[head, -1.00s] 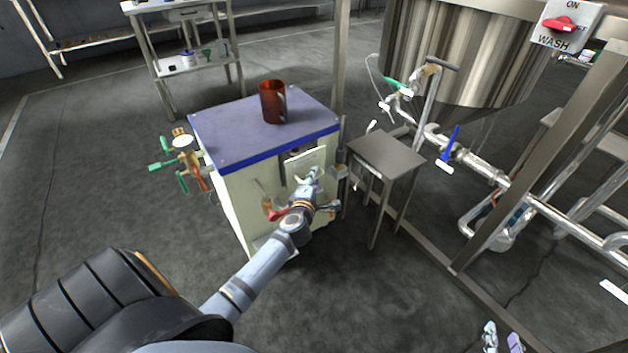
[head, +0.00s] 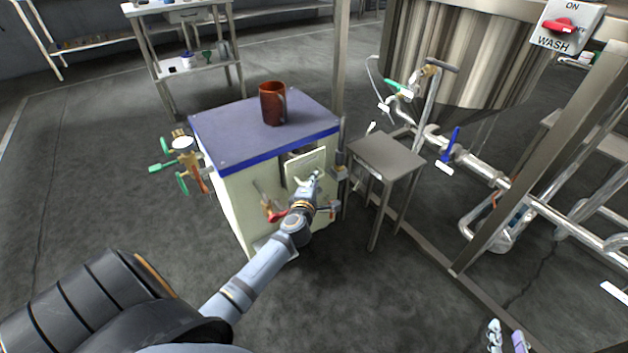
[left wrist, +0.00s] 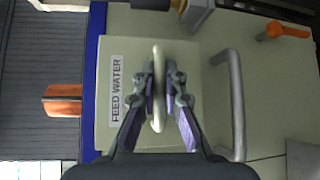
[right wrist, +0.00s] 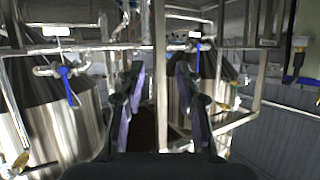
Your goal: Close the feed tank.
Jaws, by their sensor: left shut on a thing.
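The feed tank is a cream cabinet with a blue-edged top (head: 235,135). In the left wrist view the panel (left wrist: 195,60) bears a "FEED WATER" label (left wrist: 115,88). My left gripper (head: 314,180) is at the panel; in the left wrist view its fingers (left wrist: 158,92) are shut on the panel's pale oval handle (left wrist: 158,130). My right gripper (head: 506,338) is low at the right, apart from the tank; its fingers (right wrist: 158,95) are spread and empty.
A brown mug (head: 272,103) stands on the tank top. Valves with green handles (head: 162,167) stick out on its left, and a red-handled valve (head: 275,214) on its front. A small metal table (head: 388,155) stands close to the right. Pipes and a steel vessel (head: 470,50) lie beyond.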

